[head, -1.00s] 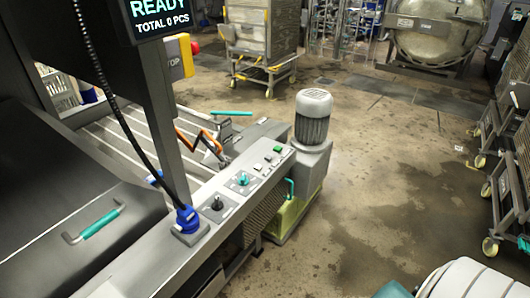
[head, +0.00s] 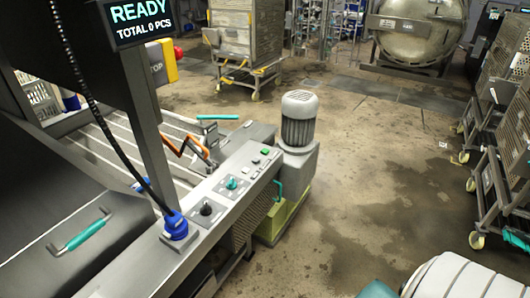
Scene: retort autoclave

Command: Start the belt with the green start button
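The green start button (head: 265,150) sits near the far end of the grey control panel (head: 218,196) along the belt machine's edge. Several pale, unreadable small buttons or labels lie beside it. A teal knob (head: 231,183) and a black knob (head: 206,208) are nearer on the same panel. The slatted belt (head: 95,142) lies left of the panel, partly hidden by the post and hood. The display (head: 140,20) reads READY, TOTAL 0 PCS.
A grey motor (head: 298,118) stands just beyond the button. A yellow stop box (head: 162,66) with a red button is on the post. A blue-based black cable (head: 175,222) rises near the panel.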

